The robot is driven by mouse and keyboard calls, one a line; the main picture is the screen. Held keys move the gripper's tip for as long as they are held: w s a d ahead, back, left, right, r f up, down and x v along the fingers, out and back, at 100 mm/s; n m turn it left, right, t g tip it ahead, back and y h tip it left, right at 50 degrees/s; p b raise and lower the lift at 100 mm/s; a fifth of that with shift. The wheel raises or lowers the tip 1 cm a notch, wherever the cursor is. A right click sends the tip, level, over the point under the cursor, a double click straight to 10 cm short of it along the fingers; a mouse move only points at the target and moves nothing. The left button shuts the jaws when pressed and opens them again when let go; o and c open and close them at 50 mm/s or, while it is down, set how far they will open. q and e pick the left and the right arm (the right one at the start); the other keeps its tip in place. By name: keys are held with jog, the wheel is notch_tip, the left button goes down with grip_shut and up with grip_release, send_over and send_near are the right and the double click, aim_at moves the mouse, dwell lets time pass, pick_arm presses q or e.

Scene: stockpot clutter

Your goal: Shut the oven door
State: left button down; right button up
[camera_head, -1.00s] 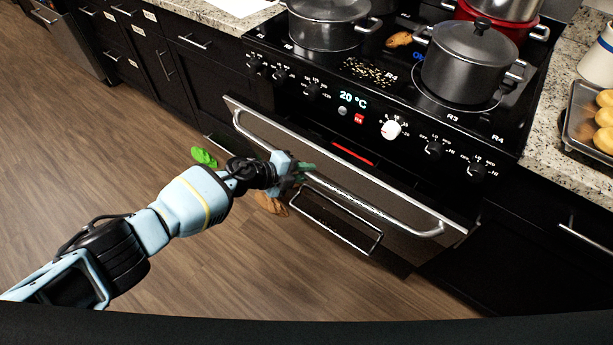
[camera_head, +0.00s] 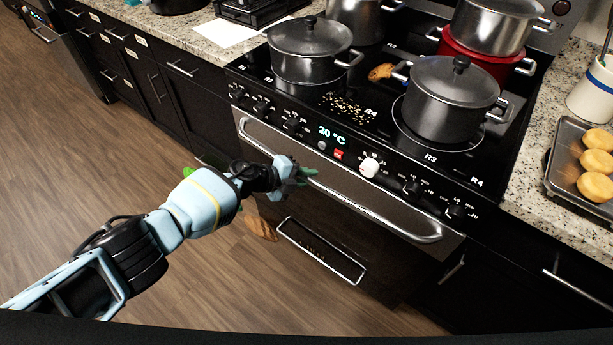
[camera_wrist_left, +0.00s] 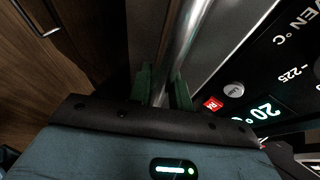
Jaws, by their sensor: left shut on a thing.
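The oven door (camera_head: 375,262) stands upright or nearly so, its top edge close under the control panel. I see no clear gap there in the head view, but cannot tell whether it is fully shut. A long silver handle (camera_head: 400,224) runs across its upper part. My left gripper (camera_head: 303,173) is shut on this handle, left of its middle. In the left wrist view the handle (camera_wrist_left: 184,42) runs between the green fingers of the left gripper (camera_wrist_left: 164,90). My right gripper is out of view.
The control panel with knobs (camera_head: 369,167) is just above the handle. Several pots, including a dark one (camera_head: 452,95), stand on the cooktop. A tray of round buns (camera_head: 551,185) lies on the right counter. A brown item (camera_head: 262,229) and a green leaf-like item lie on the wooden floor.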

pick_arm(q)
jog(key=shift+w+d+r, duration=0.25)
jog(key=shift+r, duration=0.15)
jog(key=c, duration=1.5)
grip_release()
jog(key=shift+w, duration=0.1)
jog(key=shift+o, duration=1)
jog(key=shift+d+f, duration=0.15)
jog(key=shift+f, duration=0.05)
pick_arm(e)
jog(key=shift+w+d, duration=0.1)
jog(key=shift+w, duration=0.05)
pick_arm(q)
jog(key=shift+a, duration=0.2)
jog(key=p+v, duration=0.3)
jog(key=v, duration=0.4)
jog(key=shift+s+a+r, duration=0.15)
jog(key=shift+s, duration=0.1)
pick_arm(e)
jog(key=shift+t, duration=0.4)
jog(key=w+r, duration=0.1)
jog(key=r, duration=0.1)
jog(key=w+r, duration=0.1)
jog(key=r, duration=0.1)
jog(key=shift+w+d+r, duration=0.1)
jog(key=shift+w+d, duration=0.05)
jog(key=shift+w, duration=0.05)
